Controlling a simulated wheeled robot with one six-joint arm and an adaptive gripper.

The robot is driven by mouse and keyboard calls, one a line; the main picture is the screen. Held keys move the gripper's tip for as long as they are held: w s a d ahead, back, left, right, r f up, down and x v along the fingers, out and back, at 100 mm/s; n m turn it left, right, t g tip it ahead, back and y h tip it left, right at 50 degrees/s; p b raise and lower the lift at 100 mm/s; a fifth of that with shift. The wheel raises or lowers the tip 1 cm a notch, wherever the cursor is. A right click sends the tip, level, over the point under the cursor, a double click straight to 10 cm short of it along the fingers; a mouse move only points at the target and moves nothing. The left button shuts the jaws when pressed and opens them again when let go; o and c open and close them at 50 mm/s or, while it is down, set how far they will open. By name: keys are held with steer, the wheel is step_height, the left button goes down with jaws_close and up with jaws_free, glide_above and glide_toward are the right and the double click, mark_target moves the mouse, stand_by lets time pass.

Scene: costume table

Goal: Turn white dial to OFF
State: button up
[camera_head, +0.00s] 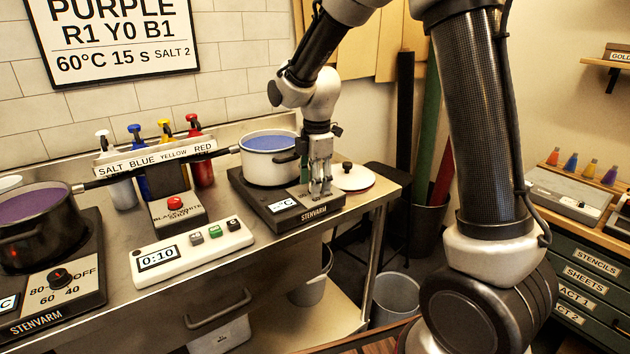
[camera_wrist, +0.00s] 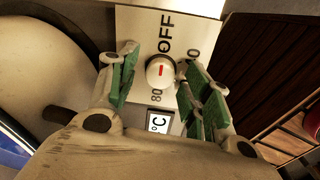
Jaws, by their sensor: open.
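The white dial (camera_wrist: 160,70) with a short red mark sits on the pale panel of the right hotplate (camera_head: 258,196). In the wrist view the mark lies roughly along the line between the OFF label (camera_wrist: 167,34) above and 80 below; which end points is too small to tell. My gripper (camera_head: 320,190) is over this panel and points down. Its green-padded fingers are apart on either side of the dial, with gaps visible. In the head view the fingers hide the dial.
A white pot (camera_head: 268,168) with blue liquid stands on this hotplate, close left of my gripper. A white lid (camera_head: 352,178) lies to the right. A timer (camera_head: 190,250) and a black pot (camera_head: 38,232) on another hotplate are farther left.

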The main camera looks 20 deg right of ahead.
step_height(320, 180, up, 12)
steer(key=shift+s, duration=0.35)
steer(key=s+d+m+t, duration=0.1)
steer(key=s+d+m, duration=0.4)
steer(key=s, duration=0.3)
steer(key=s+d+r+m+t, duration=0.1)
steer(key=s+d+m, duration=0.4)
steer(key=s+m, duration=0.3)
steer(key=s+d+r+m+t, duration=0.1)
steer(key=s+d+m, duration=0.3)
steer(key=s, duration=0.5)
steer(key=shift+s+d+m+t, duration=0.4)
steer(key=shift+m, duration=1)
